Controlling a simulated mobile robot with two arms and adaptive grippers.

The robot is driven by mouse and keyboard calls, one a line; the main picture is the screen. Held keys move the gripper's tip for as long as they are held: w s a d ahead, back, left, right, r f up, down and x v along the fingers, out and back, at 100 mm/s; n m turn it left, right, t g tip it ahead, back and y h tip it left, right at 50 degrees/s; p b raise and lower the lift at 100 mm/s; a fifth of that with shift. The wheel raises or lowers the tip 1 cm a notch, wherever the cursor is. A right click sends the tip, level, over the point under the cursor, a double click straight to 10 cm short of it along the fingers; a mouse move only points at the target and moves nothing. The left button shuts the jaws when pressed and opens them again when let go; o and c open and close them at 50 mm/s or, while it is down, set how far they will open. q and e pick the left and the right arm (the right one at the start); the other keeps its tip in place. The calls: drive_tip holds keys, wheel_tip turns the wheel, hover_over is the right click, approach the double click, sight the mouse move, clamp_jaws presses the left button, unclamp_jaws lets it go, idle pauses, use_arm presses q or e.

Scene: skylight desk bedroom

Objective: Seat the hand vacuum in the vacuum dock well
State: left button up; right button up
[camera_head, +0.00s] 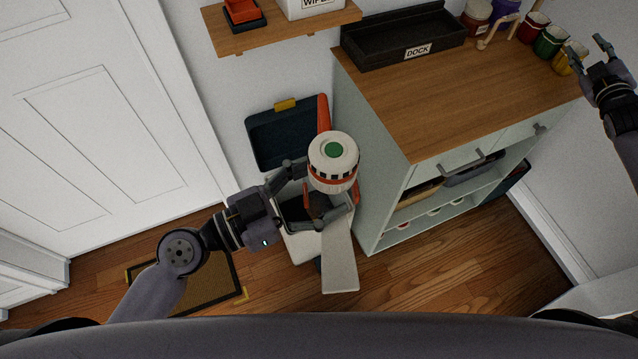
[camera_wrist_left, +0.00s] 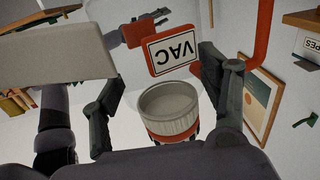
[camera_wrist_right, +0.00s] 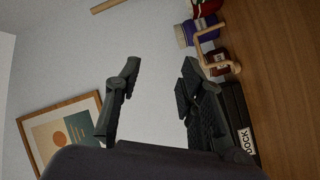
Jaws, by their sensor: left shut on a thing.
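The hand vacuum (camera_head: 333,163) has a white round body with a green top button, a dark slotted band, orange trim and a long pale nozzle pointing toward me. My left gripper (camera_head: 313,198) is shut on it and holds it in front of the cabinet's left side. The left wrist view shows its pale nozzle (camera_wrist_left: 55,55) and an orange-framed VAC label (camera_wrist_left: 172,50). A black open tray labelled DOCK (camera_head: 408,52) stands on the cabinet top, apart from the vacuum. My right gripper (camera_head: 588,46) is open and empty at the upper right.
The wooden cabinet top (camera_head: 440,110) is clear in front of the tray. Jars and coloured cups (camera_head: 550,40) stand at its back right. A wall shelf (camera_head: 265,35) is above.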

use_arm(q)
drive_tip(key=shift+r, duration=0.1)
use_arm(e)
drive_tip(key=s+d+f+m+g+h, duration=0.1)
drive_tip(key=s+d+f+m+g, duration=0.15)
drive_tip(key=f, duration=0.55)
drive_tip(key=s+d+f+m+g+h, duration=0.1)
drive_tip(key=s+d+f+m, duration=0.2)
drive_tip(key=f, duration=0.4)
drive_tip(key=s+a+f+g, duration=0.2)
drive_tip(key=s+a+f, duration=0.25)
drive_tip(key=f, duration=0.45)
drive_tip(key=s+a+f+g+y, duration=0.1)
drive_tip(key=s+a+f, duration=0.2)
drive_tip(key=s+f, duration=0.5)
drive_tip(key=s+a+f+g, duration=0.2)
drive_tip(key=s+a+f, duration=0.15)
drive_tip(key=f, duration=0.75)
drive_tip(key=s+a+f+m+g+y, duration=0.15)
drive_tip(key=s+a+f+g, duration=0.25)
drive_tip(key=s+a+f, duration=1.1)
drive_tip(key=s+a+f+g+y, duration=0.1)
drive_tip(key=s+a+f+g, duration=0.1)
drive_tip(key=s+a, duration=0.6)
drive_tip(key=s+a+f+g+y, duration=0.1)
drive_tip(key=s+a+f, duration=0.2)
drive_tip(key=s+a, duration=0.5)
drive_tip(key=s, duration=0.5)
drive_tip(key=shift+s+a+f+g, duration=0.2)
drive_tip(key=shift+a+f+g, duration=0.15)
